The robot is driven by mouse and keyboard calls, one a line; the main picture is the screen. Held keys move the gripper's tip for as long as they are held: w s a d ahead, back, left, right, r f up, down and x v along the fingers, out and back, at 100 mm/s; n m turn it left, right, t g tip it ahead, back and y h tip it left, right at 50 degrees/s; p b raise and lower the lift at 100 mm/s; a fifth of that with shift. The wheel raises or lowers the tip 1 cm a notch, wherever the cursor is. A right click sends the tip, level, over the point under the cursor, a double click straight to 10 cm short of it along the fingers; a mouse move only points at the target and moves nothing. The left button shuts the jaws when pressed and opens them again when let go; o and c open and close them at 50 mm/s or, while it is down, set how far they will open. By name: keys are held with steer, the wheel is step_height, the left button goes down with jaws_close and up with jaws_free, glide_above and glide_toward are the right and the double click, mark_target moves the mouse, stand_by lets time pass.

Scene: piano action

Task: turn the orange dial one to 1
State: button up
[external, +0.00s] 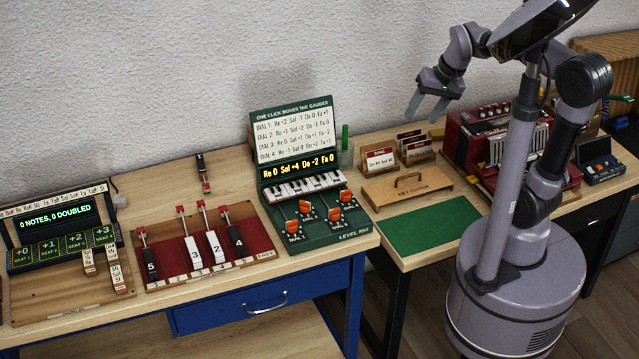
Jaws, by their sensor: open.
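A green console (312,232) on the blue-framed bench carries several orange dials. The one labelled DIAL 1 (291,226) is at the front left of the group; the number it points to is too small to read. A dark display (300,170) above the small keyboard appears to read Re 0, Sol +4, Do -2, Fa 0. A white card (296,134) above it lists how one click of each dial moves the gauges. My gripper (426,108) is open and empty, raised in the air to the right of the console and well apart from the dials.
Left of the console is a red board (205,255) with numbered black and white keys and upright levers. A wooden key cover (408,187), a green mat (430,222), card holders (381,160) and a red accordion (490,145) are on the right bench. Air above the dials is clear.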

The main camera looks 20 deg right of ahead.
steer(key=w+a+r+g+p, duration=0.1)
steer(key=w+a+p, duration=0.1)
steer(key=w+a, duration=0.45)
steer(key=n+g+h+p, duration=0.3)
steer(key=p, duration=0.1)
glide_above(292, 221)
step_height(292, 221, down, 14)
step_height(292, 221, down, 17)
steer(key=b, duration=0.4)
steer(key=shift+r, duration=0.15)
jaws_close()
